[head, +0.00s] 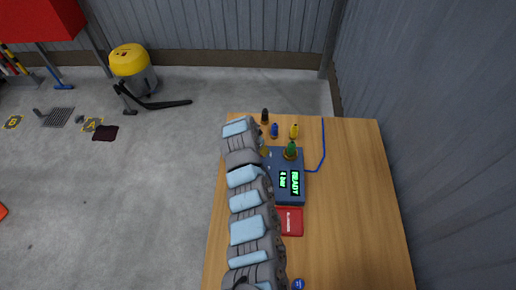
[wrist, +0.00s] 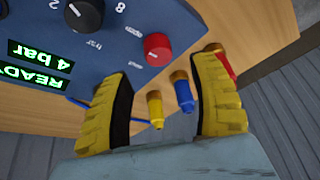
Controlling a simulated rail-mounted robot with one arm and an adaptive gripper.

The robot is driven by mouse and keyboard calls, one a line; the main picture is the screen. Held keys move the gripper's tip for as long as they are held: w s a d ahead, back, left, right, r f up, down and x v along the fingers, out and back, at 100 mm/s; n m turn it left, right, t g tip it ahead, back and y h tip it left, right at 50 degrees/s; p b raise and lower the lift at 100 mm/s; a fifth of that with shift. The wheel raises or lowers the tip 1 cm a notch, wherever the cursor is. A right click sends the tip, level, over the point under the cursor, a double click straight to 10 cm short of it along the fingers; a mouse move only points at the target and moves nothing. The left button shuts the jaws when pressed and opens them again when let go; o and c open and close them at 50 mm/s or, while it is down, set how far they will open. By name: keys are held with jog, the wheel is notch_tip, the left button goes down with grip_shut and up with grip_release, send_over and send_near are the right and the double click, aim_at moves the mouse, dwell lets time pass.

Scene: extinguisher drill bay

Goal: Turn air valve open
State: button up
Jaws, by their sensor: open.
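In the wrist view a red knob (wrist: 157,48) sits on the face of a blue control box (wrist: 135,15). Small lettering beside it seems to read "open", so it appears to be the air valve; its pointer setting is too small to tell. My gripper (wrist: 162,68) is open, its yellow-padded fingers spread to either side of the picture. The red knob lies beyond the fingertips, between them in the picture; no contact shows.
A black knob (wrist: 84,15) with numbers is beside the red one. The display (wrist: 38,63) reads READY, 4 bar. Yellow (wrist: 155,110) and blue (wrist: 183,90) small pieces stand past the box. The table's right side is clear.

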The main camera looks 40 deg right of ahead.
jog(key=shift+s+a+r, duration=0.1)
jog(key=shift+a+r, duration=0.1)
jog(key=shift+v, duration=2.9)
